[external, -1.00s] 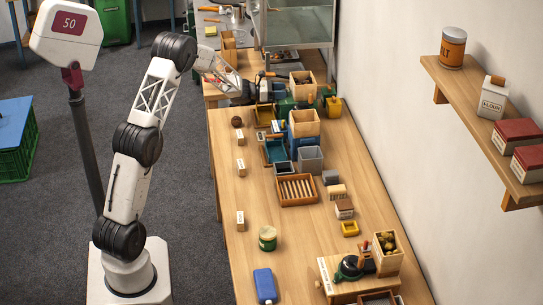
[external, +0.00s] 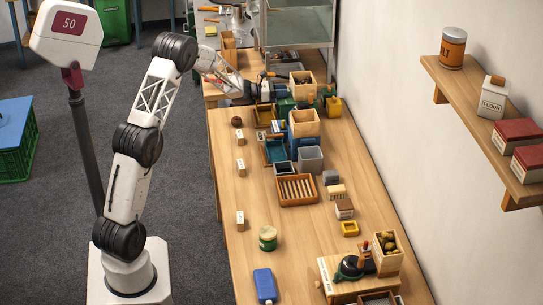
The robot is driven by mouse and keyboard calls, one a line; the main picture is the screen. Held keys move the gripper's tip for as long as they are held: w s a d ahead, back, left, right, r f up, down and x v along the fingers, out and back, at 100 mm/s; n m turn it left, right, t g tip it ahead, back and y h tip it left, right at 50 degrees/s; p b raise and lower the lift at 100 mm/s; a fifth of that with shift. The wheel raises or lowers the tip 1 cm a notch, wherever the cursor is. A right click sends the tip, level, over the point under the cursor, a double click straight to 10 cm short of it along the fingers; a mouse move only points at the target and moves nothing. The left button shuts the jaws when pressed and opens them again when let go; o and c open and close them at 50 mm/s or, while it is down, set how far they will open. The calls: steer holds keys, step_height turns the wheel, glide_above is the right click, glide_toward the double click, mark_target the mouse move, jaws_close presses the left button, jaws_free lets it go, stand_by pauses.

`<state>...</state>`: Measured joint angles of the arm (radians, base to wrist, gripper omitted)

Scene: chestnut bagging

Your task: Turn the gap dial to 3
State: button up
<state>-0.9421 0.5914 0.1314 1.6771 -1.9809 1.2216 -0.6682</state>
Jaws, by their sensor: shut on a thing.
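My gripper (external: 272,87) is at the far end of the bench, against the left side of a green machine (external: 287,105) with a wooden hopper (external: 302,88) on top. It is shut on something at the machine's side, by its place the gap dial. The dial itself, its numbers and its pointer are hidden or too small to read. My fingertips are partly lost against the machine.
Close in front of the machine stand an ochre tray (external: 265,115), a second wooden hopper (external: 304,122) on a blue machine and a teal tray (external: 274,151). A yellow container (external: 333,106) stands at right.

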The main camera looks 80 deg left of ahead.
steer(key=shift+d+r+n+y, duration=0.1)
steer(key=shift+n+y, duration=0.2)
steer(key=shift+y, duration=0.1)
steer(key=shift+n+y, duration=1)
steer(key=shift+y, duration=0.6)
steer(key=o, duration=0.9)
steer(key=shift+s, duration=0.15)
steer(key=shift+s+d, duration=0.15)
steer(key=shift+s, duration=1.1)
steer(key=shift+s+d, duration=0.2)
steer(key=shift+s, duration=1.05)
steer(key=shift+s+d, duration=0.15)
steer(key=shift+s, duration=1.1)
